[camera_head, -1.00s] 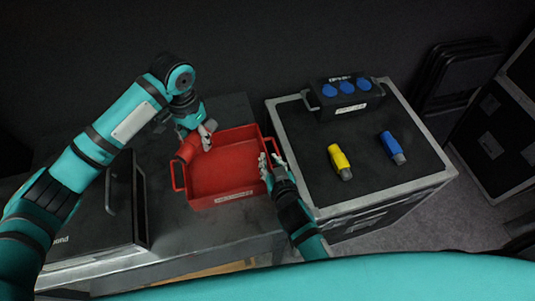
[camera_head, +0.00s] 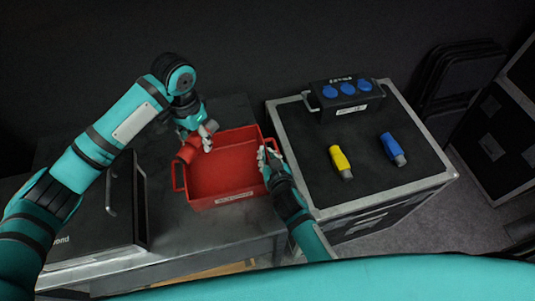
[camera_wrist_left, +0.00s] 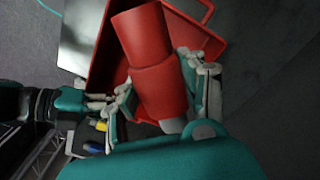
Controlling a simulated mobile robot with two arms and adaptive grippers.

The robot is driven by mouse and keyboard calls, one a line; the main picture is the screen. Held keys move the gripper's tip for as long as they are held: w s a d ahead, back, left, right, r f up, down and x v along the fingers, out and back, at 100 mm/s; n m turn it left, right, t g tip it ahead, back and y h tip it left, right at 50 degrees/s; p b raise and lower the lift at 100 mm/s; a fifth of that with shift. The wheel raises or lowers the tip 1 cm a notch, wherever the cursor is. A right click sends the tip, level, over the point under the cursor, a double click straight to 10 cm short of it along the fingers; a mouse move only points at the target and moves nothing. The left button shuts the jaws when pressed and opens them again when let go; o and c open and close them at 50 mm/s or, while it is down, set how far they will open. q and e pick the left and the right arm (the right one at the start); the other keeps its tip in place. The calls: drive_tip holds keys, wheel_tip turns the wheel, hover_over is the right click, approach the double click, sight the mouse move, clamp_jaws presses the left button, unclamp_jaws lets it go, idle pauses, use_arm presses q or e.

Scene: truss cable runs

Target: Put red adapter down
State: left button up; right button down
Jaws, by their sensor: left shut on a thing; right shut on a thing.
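The red adapter (camera_wrist_left: 155,65) is a cylinder with a grey end, held between the fingers of my left gripper (camera_wrist_left: 163,88). In the head view my left gripper (camera_head: 206,136) and the adapter (camera_head: 187,152) are at the far left corner of the red tray (camera_head: 183,192). I cannot tell how high the adapter is above it. The tray, with a handle at each side, stands on the grey table. My right gripper (camera_head: 268,158) is shut at the tray's right side, seemingly on its handle or rim; its fingers partly hide that spot.
A black case (camera_head: 95,215) lies on the table (camera_head: 165,235) left of the tray. To the right, a flight case (camera_head: 375,205) bears a yellow adapter (camera_head: 340,158), a blue adapter (camera_head: 391,146) and a black box with blue sockets (camera_head: 345,98). The tray's visible floor looks empty.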

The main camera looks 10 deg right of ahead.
use_arm(q)
wheel_tip(320, 180, down, 6)
drive_tip(key=s+n, duration=0.3)
drive_tip(key=n, duration=0.6)
hover_over(213, 185)
wheel_tip(213, 185, down, 6)
drive_tip(key=shift+r, duration=0.1)
drive_tip(key=shift+f, duration=2.45)
drive_tip(key=o, duration=1.3)
drive_tip(key=shift+f, duration=0.1)
drive_tip(key=shift+o, duration=0.2)
wheel_tip(213, 185, up, 12)
